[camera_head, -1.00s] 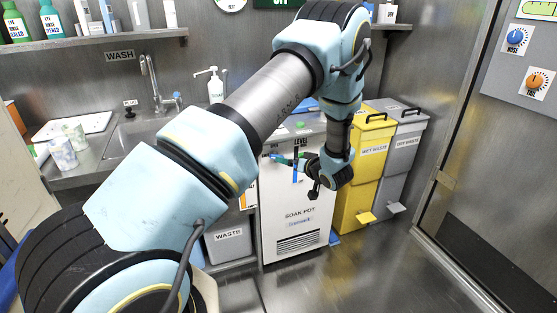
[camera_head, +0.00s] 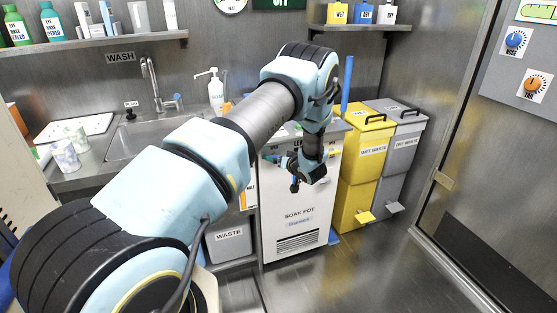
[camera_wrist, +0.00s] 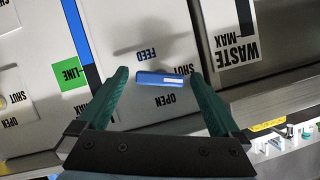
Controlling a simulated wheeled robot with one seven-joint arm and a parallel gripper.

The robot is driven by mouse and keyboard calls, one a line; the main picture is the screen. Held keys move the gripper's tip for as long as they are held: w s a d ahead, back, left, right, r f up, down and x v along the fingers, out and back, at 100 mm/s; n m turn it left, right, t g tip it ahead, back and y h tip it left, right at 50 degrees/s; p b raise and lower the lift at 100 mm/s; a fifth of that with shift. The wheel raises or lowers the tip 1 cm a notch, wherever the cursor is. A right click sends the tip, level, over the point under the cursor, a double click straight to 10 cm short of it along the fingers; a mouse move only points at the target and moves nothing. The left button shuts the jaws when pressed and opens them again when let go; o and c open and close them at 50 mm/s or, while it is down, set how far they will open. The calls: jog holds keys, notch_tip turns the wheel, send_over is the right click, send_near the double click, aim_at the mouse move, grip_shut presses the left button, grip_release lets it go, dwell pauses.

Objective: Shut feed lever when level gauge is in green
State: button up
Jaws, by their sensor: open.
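The blue feed lever (camera_wrist: 162,78) lies nearly level across the wrist view, between the tips of my gripper's two green fingers (camera_wrist: 160,78). My gripper is open, with gaps to the lever on both sides. An upside-down FEED label (camera_wrist: 146,53) and an OPEN label (camera_wrist: 158,100) flank the lever. The level gauge (camera_wrist: 76,25) is a blue strip at upper left, beside a green LINE mark (camera_wrist: 68,75). In the head view my gripper (camera_head: 292,178) is at the soak pot's front (camera_head: 300,225).
A WASTE MAX plate (camera_wrist: 238,40) is right of my gripper. Another plate with OPEN and SHUT labels (camera_wrist: 12,105) is at left. In the head view, a yellow wet-waste bin (camera_head: 362,170) and grey dry-waste bin (camera_head: 400,150) stand right of the soak pot. Floor in front is clear.

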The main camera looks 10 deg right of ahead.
jog(key=c, duration=1.3)
jog(key=shift+a+n+h+b, duration=0.1)
jog(key=shift+n+h+b, duration=0.9)
jog(key=shift+n+b, duration=0.65)
jog(key=shift+m, duration=0.25)
jog(key=o, duration=1.3)
jog(key=shift+s, duration=0.1)
jog(key=b+v, duration=0.2)
jog(key=v, duration=0.8)
jog(key=shift+s, duration=0.3)
jog(key=shift+r, duration=0.15)
